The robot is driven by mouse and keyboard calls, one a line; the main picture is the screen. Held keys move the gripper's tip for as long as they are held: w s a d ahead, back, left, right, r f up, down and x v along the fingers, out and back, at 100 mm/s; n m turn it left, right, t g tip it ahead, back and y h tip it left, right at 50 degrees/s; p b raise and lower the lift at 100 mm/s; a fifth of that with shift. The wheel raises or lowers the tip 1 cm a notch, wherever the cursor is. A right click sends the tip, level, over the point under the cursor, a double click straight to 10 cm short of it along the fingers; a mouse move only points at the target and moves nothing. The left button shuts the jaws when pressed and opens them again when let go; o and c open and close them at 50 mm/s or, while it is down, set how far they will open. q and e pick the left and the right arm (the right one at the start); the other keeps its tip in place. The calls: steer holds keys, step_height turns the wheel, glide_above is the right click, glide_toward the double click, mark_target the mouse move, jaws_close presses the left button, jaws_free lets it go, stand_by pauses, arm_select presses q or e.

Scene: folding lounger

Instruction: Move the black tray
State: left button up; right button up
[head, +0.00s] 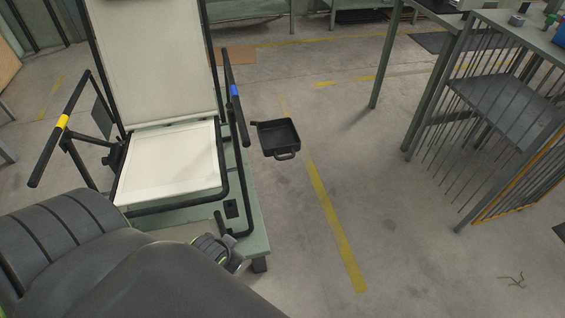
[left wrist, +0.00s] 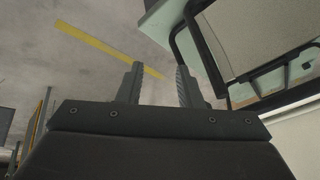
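The black tray (head: 279,138) is a shallow rectangular box with a handle on its near side. It is at the right side of the lounger, beside the armrest with the blue band; I cannot tell how it is held up. The lounger (head: 170,160) has a cream seat and backrest in a black frame. My left arm covers the lower left of the head view, and its gripper is hard to make out there. In the left wrist view my left gripper (left wrist: 158,88) has its two fingers apart with nothing between them. The tray is not visible in that view. My right gripper is not in view.
A green metal rack with thin bars (head: 490,110) stands at the right. A yellow line (head: 330,215) runs along the concrete floor. The floor between lounger and rack is open. In the left wrist view, the lounger's dark frame (left wrist: 208,48) is close to the right finger.

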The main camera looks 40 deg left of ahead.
arm_select(q)
steer(key=w+a+r+m+t+b, duration=0.1)
steer(key=w+a+r+m+t, duration=0.2)
steer(key=w+a+r+t, duration=0.4)
steer(key=m+t+h, duration=0.3)
steer(key=m+h, duration=1)
steer(key=m, duration=0.3)
glide_toward(284, 157)
steer(key=shift+g+h, duration=0.3)
steer(key=shift+h, duration=0.1)
steer(key=x, duration=0.3)
steer(key=p+x, duration=0.1)
steer(key=x, duration=0.6)
steer(key=shift+w+a+f+p, duration=0.1)
steer(key=shift+w+f+p, duration=0.15)
steer(key=shift+p, duration=0.05)
steer(key=shift+s+f, duration=0.1)
steer(key=shift+f, duration=0.05)
jaws_close()
